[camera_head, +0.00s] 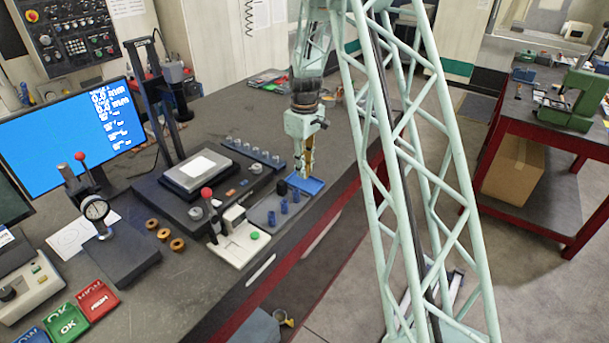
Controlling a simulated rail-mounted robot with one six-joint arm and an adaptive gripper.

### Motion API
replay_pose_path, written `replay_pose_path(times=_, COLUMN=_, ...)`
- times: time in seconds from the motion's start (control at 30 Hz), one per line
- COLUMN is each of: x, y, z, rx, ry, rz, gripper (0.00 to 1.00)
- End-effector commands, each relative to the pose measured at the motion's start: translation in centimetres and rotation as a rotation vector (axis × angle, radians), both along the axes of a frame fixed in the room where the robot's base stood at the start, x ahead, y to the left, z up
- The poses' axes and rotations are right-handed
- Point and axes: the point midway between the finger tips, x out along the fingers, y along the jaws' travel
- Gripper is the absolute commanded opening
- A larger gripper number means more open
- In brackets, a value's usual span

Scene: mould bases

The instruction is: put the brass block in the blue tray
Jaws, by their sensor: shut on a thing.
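My gripper (303,172) points down over the blue tray (317,186), near the right edge of the grey bench. It is shut, and a brass-coloured patch, the brass block (310,158), shows at its fingers. The fingers hide most of the block. The blue tray is small and shallow, and the fingers cover part of it. I cannot tell whether the block touches the tray.
A black base with a metal plate (197,172) and a red-knobbed lever (207,193) lie further left. The bench edge drops off at right.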

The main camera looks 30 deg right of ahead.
Motion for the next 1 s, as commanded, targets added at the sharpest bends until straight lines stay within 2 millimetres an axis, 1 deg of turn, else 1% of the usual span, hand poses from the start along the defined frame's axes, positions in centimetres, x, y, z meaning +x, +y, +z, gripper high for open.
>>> replay_pose_path(times=0.03, x=-0.1, y=0.1, z=-0.7, rx=0.001, ry=0.003, rz=0.0, gripper=0.0)
replay_pose_path(times=0.1, x=-0.1, y=0.1, z=-1.5, rx=0.001, ry=0.003, rz=0.0, gripper=0.0)
replay_pose_path(times=0.23, x=-0.1, y=0.1, z=-2.5, rx=0.001, ry=0.003, rz=0.0, gripper=0.0)
replay_pose_path(times=0.8, x=-0.1, y=0.1, z=-3.2, rx=0.0, ry=0.001, rz=0.0, gripper=0.0)
replay_pose_path(times=0.83, x=-0.1, y=0.1, z=-3.2, rx=0.0, ry=0.001, rz=0.0, gripper=0.16)
replay_pose_path(times=0.97, x=-0.1, y=0.1, z=-3.2, rx=0.0, ry=0.001, rz=0.0, gripper=0.28)
replay_pose_path(times=1.0, x=-0.1, y=0.1, z=-3.2, rx=0.0, ry=0.001, rz=0.0, gripper=0.29)
